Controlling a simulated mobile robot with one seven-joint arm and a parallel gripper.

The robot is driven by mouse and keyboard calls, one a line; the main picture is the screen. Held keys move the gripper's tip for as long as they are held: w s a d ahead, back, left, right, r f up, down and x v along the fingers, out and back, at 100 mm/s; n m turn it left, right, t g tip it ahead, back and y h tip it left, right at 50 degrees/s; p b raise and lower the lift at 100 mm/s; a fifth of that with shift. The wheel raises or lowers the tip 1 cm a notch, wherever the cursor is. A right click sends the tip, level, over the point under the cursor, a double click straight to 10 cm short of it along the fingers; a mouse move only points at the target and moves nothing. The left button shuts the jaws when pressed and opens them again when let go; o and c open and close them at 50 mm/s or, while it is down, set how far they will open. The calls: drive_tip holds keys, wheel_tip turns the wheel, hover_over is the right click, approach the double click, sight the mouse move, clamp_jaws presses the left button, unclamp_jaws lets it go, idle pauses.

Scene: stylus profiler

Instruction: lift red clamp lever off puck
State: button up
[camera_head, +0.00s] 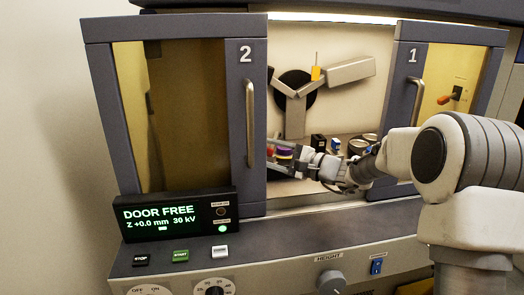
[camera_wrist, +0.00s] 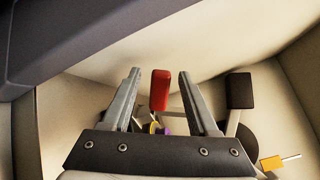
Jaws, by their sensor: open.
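The red clamp lever (camera_wrist: 160,88) shows in the wrist view as a red handle standing between my two fingers, with gaps on both sides. In the head view a small red patch of it (camera_head: 270,150) shows at my fingertips. My gripper (camera_wrist: 159,74) is open around the lever; it also shows in the head view (camera_head: 274,153), reaching into the chamber from the right. A yellow and purple piece (camera_head: 285,153), seemingly the puck, lies by the fingers. In the wrist view the lever's lower end and most of the puck are hidden by the gripper body.
Sliding door 2 (camera_head: 257,110) stands just left of my gripper. Door 1 (camera_head: 405,95) is at the right, leaving an opening between them. A grey bracket (camera_head: 295,110) stands at the back. Several small items, including a black block (camera_head: 318,142), stand near my wrist.

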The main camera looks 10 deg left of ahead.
drive_tip(key=p+v, duration=0.1)
drive_tip(key=v, duration=1.4)
drive_tip(key=shift+s+d+p, duration=0.15)
drive_tip(key=shift+d+p, duration=0.1)
drive_tip(key=shift+p, duration=0.05)
drive_tip(key=s+a+f+n+g+h, duration=0.1)
drive_tip(key=s+a+n+g+h, duration=0.2)
drive_tip(key=s, duration=0.6)
drive_tip(key=s+a+n+g+h, duration=0.3)
drive_tip(key=s, duration=0.5)
drive_tip(key=s+d+n+t+h, duration=0.3)
drive_tip(key=s+d+n+h, duration=0.3)
drive_tip(key=s+d+h, duration=0.55)
wheel_tip(320, 180, up, 15)
drive_tip(key=s+y+p, duration=0.1)
drive_tip(key=s+p, duration=0.1)
drive_tip(key=p, duration=1.4)
drive_tip(key=shift+s+y, duration=0.3)
drive_tip(key=shift+y, duration=0.05)
